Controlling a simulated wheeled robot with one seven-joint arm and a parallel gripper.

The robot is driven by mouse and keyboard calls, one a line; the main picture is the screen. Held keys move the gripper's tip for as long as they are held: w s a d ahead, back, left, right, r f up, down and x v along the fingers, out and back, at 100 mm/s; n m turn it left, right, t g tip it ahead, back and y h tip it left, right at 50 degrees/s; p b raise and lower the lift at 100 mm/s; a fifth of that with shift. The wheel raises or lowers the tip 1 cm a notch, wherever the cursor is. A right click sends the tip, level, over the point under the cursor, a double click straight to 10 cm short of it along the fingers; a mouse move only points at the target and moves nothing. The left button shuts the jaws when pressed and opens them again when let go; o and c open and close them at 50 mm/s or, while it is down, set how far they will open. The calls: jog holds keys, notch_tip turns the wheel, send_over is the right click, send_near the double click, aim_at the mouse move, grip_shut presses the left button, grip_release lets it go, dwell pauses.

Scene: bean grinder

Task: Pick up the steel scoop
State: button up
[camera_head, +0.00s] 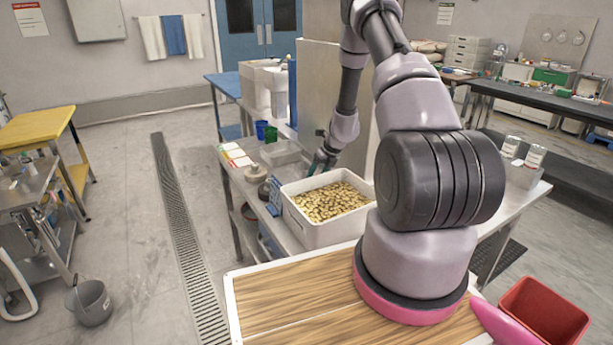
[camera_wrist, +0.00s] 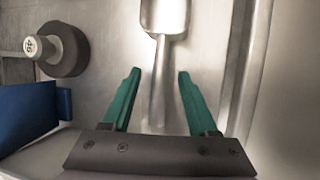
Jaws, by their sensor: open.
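The steel scoop (camera_wrist: 164,20) lies on the metal table in the wrist view, its bowl at the top edge and its handle running down toward me. My gripper (camera_wrist: 154,72) is open, with one green finger on each side of the scoop's handle. I cannot tell how far the fingers are above the table. In the head view my gripper (camera_head: 320,163) is small, at the back of the steel table behind the white bin, and the scoop cannot be made out there.
A round weight (camera_wrist: 62,48) and a blue object (camera_wrist: 25,112) stand left of my gripper. A white bin of beans (camera_head: 300,225) stands in front of it on the steel table (camera_head: 237,178). Blue and green cups (camera_head: 270,134) stand farther back.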

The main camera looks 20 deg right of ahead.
jog(key=shift+f, duration=0.2)
dwell(0.3)
grip_shut()
jog(key=shift+r, duration=0.1)
